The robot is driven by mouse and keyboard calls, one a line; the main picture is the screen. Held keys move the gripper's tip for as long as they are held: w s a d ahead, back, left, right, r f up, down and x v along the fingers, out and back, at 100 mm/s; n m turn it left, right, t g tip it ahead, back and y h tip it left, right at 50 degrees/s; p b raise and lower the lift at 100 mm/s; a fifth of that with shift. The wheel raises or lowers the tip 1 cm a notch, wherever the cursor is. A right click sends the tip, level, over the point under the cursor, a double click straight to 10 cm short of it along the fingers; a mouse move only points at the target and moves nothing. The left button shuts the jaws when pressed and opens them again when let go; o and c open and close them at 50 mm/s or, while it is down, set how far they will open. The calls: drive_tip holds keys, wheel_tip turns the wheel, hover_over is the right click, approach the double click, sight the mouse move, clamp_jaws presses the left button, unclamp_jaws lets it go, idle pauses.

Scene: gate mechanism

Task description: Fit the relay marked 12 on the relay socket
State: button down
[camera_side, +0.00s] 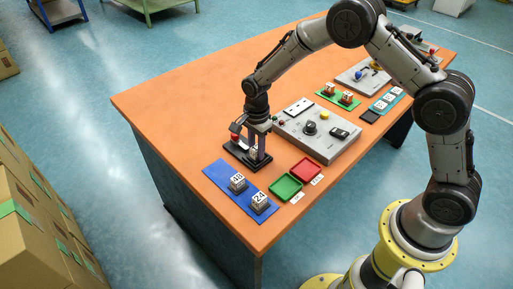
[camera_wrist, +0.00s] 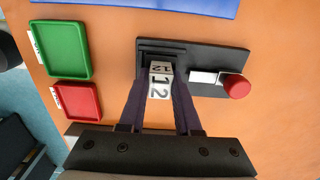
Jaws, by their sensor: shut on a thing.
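The relay marked 12 (camera_wrist: 159,88) is a small white block with black digits. It is between the two dark fingers of my gripper (camera_wrist: 160,80), which is shut on it. The relay socket (camera_wrist: 215,56) is a black plate with a raised block at one end, a white part and a red knob (camera_wrist: 236,86). The relay is at the raised-block end; I cannot tell whether it is fully seated. In the side view my gripper (camera_side: 257,155) points down at the socket (camera_side: 236,154), and its fingers partly hide the relay.
A blue mat (camera_side: 217,170) holds relays marked 48 (camera_side: 238,182) and 24 (camera_side: 260,201). A green tray (camera_side: 286,187) and a red tray (camera_side: 307,169) lie beside it. A grey panel (camera_side: 318,143) with a dark knob stands behind. Bare orange table is left of the socket.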

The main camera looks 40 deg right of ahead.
drive_tip(key=c, duration=0.5)
unclamp_jaws()
